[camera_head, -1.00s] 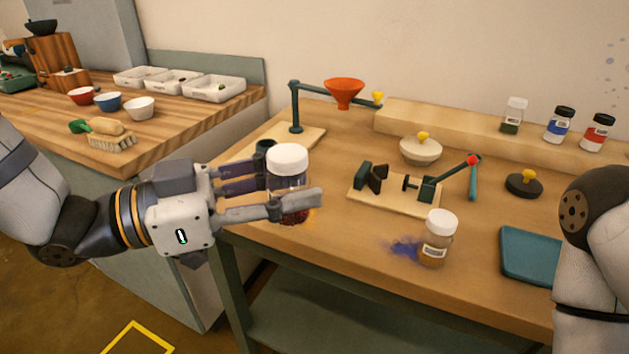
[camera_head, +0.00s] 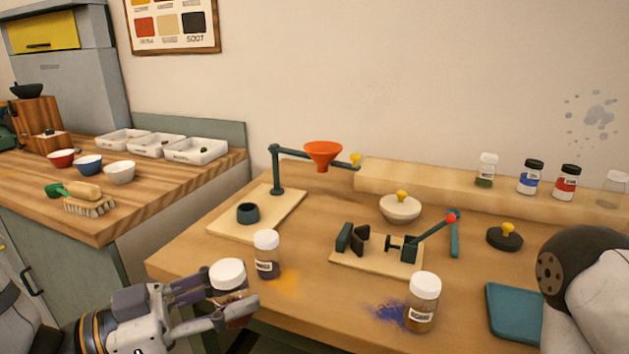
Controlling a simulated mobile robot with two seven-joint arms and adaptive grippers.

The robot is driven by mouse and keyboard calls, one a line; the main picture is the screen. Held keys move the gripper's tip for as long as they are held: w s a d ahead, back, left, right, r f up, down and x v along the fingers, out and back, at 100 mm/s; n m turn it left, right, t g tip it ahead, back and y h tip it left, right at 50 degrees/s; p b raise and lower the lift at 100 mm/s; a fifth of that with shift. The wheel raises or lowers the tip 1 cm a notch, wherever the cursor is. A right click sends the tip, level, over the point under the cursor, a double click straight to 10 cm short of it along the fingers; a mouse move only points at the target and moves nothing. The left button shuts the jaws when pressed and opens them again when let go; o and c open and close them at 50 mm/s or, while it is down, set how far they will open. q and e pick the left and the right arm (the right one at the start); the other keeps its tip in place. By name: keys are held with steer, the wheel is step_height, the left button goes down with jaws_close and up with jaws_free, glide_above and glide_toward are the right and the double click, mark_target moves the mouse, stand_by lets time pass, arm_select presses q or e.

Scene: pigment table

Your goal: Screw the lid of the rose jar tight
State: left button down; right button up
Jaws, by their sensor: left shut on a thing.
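My left gripper (camera_head: 218,308) is shut on a white-lidded jar (camera_head: 228,274) at the lower left, in front of the table's near edge. Its contents look dark reddish, so it may be the rose jar; I cannot read a label. The lid sits on top of it; how tight it is does not show. A clamp (camera_head: 405,247) with open-looking jaws and a red-knobbed lever stands on a wooden board (camera_head: 372,262) in the middle of the table. My right gripper is out of view; only part of my right arm shows at the right edge.
Two other white-lidded jars stand on the table, one behind the held jar (camera_head: 267,256) and one at the front (camera_head: 422,301) by blue powder. An orange funnel (camera_head: 323,155) hangs from a stand. A teal tray (camera_head: 513,314) lies right. Capped jars line the back ledge (camera_head: 430,184).

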arm_select(q)
steer(key=a+f+t+y, duration=0.1)
steer(key=a+f, duration=0.3)
steer(key=f, duration=0.3)
steer(key=shift+s+a+n, duration=0.4)
steer(key=shift+s, duration=0.05)
